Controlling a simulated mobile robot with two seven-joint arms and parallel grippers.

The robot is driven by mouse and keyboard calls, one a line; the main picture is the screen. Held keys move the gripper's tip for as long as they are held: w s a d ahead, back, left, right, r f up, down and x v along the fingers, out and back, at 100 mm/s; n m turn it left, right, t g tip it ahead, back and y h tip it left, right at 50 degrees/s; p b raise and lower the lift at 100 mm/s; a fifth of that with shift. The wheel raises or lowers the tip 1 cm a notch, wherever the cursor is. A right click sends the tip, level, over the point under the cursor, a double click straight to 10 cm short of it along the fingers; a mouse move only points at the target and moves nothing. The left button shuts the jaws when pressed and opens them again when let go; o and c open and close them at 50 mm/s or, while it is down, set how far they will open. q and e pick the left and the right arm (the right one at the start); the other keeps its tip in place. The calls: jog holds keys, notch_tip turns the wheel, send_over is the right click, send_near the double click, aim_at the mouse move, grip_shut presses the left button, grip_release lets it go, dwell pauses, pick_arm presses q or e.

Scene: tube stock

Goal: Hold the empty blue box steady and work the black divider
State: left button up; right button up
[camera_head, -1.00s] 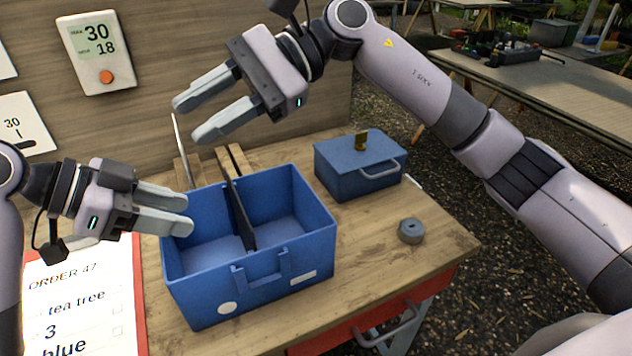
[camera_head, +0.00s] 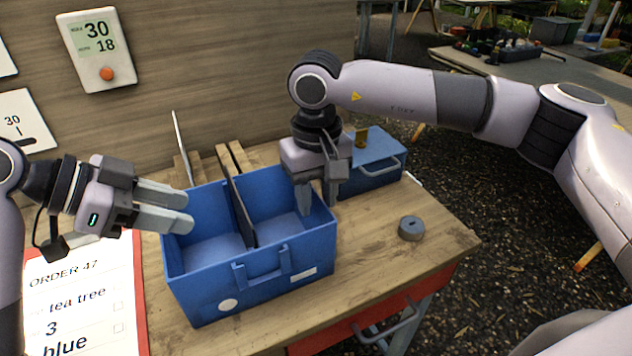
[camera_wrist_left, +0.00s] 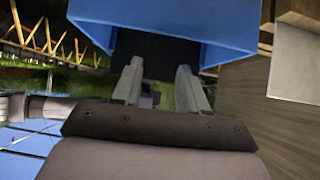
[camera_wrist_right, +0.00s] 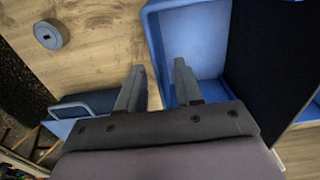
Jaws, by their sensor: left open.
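The empty blue box (camera_head: 200,290) stands open on the wooden table. The black divider (camera_head: 242,215) stands upright across it, splitting it into two compartments; the right wrist view also shows the divider (camera_wrist_right: 268,60). My left gripper (camera_head: 184,213) is open, its fingertips at the box's left wall; I cannot tell if they touch it. My right gripper (camera_head: 317,203) is open and points down at the box's right wall. In the right wrist view its fingers (camera_wrist_right: 158,68) straddle the wall, one inside the right compartment and one outside.
A closed blue case (camera_head: 385,150) with a grey handle stands right of the box, partly behind my right gripper. A grey ring (camera_head: 411,228) lies at the right. An order sheet (camera_head: 85,295) is at the left. The table's front right is clear.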

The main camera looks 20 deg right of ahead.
aim_at(316, 217)
jog(key=shift+f, duration=2.4)
